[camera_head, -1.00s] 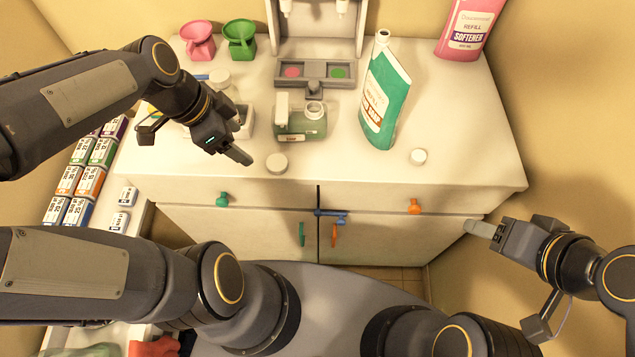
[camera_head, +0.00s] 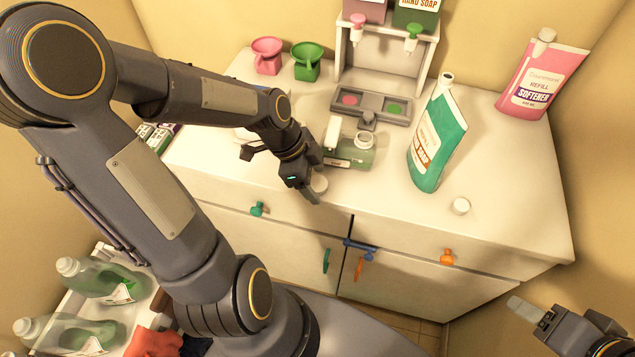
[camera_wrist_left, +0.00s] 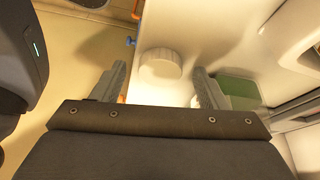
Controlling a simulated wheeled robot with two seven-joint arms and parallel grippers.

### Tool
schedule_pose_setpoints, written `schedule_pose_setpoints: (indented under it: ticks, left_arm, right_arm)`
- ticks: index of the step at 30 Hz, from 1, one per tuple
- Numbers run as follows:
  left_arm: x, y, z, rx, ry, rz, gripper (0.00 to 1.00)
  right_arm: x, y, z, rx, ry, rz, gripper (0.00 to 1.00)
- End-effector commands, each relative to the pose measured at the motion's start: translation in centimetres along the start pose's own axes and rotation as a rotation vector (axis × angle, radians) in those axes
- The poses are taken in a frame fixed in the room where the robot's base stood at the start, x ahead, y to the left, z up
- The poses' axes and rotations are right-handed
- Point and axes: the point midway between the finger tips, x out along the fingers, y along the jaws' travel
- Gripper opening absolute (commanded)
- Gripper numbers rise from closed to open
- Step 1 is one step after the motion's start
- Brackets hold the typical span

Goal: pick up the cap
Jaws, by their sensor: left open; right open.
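A round white cap (camera_head: 319,184) lies on the counter near its front edge, below the green soap bottle, partly hidden by my left gripper (camera_head: 311,194). In the left wrist view the cap (camera_wrist_left: 160,68) shows between and just beyond the two spread fingers of my left gripper (camera_wrist_left: 160,85), which is open and empty. A second small white cap (camera_head: 460,206) lies to the right, near the teal refill pouch. My right gripper (camera_head: 526,309) is open, out in front of the cabinet at the lower right, far from both caps.
A squat green bottle (camera_head: 350,155) stands just behind the cap. The teal hand soap pouch (camera_head: 437,140) stands to the right, a pink softener pouch (camera_head: 541,78) at the back right. A dispenser stand (camera_head: 366,108) and pink (camera_head: 267,58) and green (camera_head: 307,64) funnels stand behind.

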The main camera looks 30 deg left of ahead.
Motion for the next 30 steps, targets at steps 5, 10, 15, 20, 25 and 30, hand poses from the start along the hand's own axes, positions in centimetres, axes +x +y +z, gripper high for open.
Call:
schedule_pose_setpoints:
  ticks: [5,10,15,20,25,30]
  left_arm:
    - [0.0,0.0,0.0,0.0,0.0,0.0,0.58]
    - [-0.1,0.0,0.0,0.0,0.0,0.0,0.36]
    - [-0.1,0.0,0.0,0.0,0.0,0.0,0.2]
    - [-0.1,0.0,0.0,0.0,0.0,-0.001,0.2]
    - [-0.7,-0.1,-0.3,0.0,0.0,-0.003,0.2]
    - [-2.8,-0.1,-1.1,0.001,0.0,-0.007,0.2]
  right_arm:
    - [0.0,0.0,0.0,0.0,0.0,0.0,0.54]
    - [0.0,0.0,0.0,0.0,0.0,0.0,0.54]
    - [0.0,0.0,0.0,0.0,0.0,0.0,0.54]
    - [0.0,0.0,0.0,0.0,0.0,0.0,0.54]
    - [-0.1,0.0,0.0,0.0,0.0,0.0,0.54]
    - [-0.3,-0.1,-0.1,0.0,0.0,0.0,0.54]
